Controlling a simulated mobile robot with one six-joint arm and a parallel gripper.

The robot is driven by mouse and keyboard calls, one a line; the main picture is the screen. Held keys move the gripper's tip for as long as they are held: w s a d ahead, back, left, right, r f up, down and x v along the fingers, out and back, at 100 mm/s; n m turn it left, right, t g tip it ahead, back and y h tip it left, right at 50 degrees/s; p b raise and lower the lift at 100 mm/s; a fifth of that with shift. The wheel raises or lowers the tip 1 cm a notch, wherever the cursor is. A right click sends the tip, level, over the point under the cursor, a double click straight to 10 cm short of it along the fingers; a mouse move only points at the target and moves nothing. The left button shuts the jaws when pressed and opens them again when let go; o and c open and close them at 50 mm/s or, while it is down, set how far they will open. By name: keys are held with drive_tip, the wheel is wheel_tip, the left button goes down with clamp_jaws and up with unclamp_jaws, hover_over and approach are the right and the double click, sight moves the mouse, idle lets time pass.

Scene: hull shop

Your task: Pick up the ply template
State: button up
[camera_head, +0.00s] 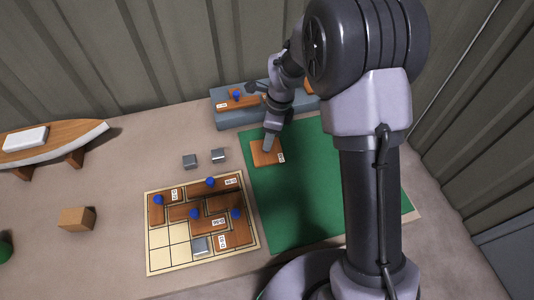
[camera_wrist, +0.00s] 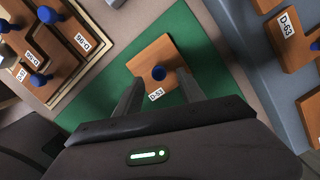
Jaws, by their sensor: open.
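A square wooden ply template (camera_head: 260,158) with a white label lies flat on the green mat (camera_head: 285,210), near its back left corner. I cannot tell how far the fingertips are above the plate.
A light gridded board (camera_head: 158,262) left of the mat holds several labelled wooden pieces with blue knobs. A blue-grey shelf (camera_head: 235,121) behind the mat bears more pieces. Small grey blocks (camera_head: 190,161), a wooden block (camera_head: 77,218) and a boat model (camera_head: 60,138) stand left.

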drive_tip(key=f, duration=0.1)
drive_tip(key=f+b, duration=0.1)
drive_tip(key=f, duration=0.1)
drive_tip(key=a+f+b, duration=0.1)
drive_tip(key=f, duration=0.1)
drive_tip(key=shift+d+r, duration=0.1)
drive_tip(key=shift+r, duration=0.1)
clamp_jaws()
wheel_tip(320, 180, up, 4)
drive_tip(key=shift+r+p, duration=0.1)
drive_tip(key=shift+p, duration=1.15)
drive_tip(key=s, duration=0.5)
drive_tip(key=s+p, duration=0.1)
drive_tip(key=s, duration=0.4)
drive_tip(key=s+p, duration=0.1)
drive_tip(key=s, duration=0.5)
drive_tip(key=shift+a+r, duration=0.25)
drive_tip(key=shift+r, duration=0.15)
